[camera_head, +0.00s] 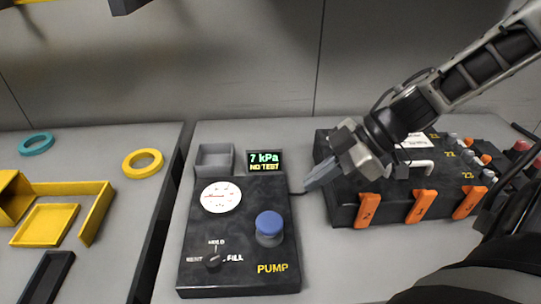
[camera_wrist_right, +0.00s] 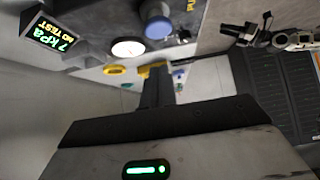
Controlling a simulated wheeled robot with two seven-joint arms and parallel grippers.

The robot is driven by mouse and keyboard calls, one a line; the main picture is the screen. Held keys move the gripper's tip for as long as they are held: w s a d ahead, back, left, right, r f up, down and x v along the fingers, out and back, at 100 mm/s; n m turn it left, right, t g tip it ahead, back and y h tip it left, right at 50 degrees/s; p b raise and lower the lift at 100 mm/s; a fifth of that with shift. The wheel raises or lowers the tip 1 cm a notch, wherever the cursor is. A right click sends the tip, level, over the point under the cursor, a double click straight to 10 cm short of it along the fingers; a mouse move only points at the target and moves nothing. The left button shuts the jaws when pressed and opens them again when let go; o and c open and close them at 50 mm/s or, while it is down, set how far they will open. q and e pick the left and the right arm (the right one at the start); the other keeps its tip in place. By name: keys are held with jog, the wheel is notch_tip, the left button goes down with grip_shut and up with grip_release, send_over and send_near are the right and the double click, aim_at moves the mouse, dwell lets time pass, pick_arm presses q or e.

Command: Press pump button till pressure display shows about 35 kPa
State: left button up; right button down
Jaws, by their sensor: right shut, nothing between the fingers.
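The black pump box (camera_head: 200,270) stands on the grey table in the head view. Its blue pump button (camera_head: 269,226) is at the right, above the yellow PUMP label. The pressure display (camera_head: 265,161) reads 7 kPa and NO TEST. It also shows, turned, in the right wrist view (camera_wrist_right: 55,35), with the blue button (camera_wrist_right: 157,22). A round white dial (camera_head: 221,197) sits at the box's upper left. My right gripper (camera_head: 310,182) is shut and empty, up and right of the button and apart from it. My left gripper is not in view.
A black case (camera_head: 345,195) with orange latches stands right of the pump box, under my right arm. A small grey tray (camera_head: 215,160) is behind the box. A knob (camera_head: 213,261) sits among HOLD, VENT and FILL labels. Yellow (camera_head: 143,163) and teal (camera_head: 37,144) rings lie left.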

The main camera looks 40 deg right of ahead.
aim_at(264, 222)
dwell(0.7)
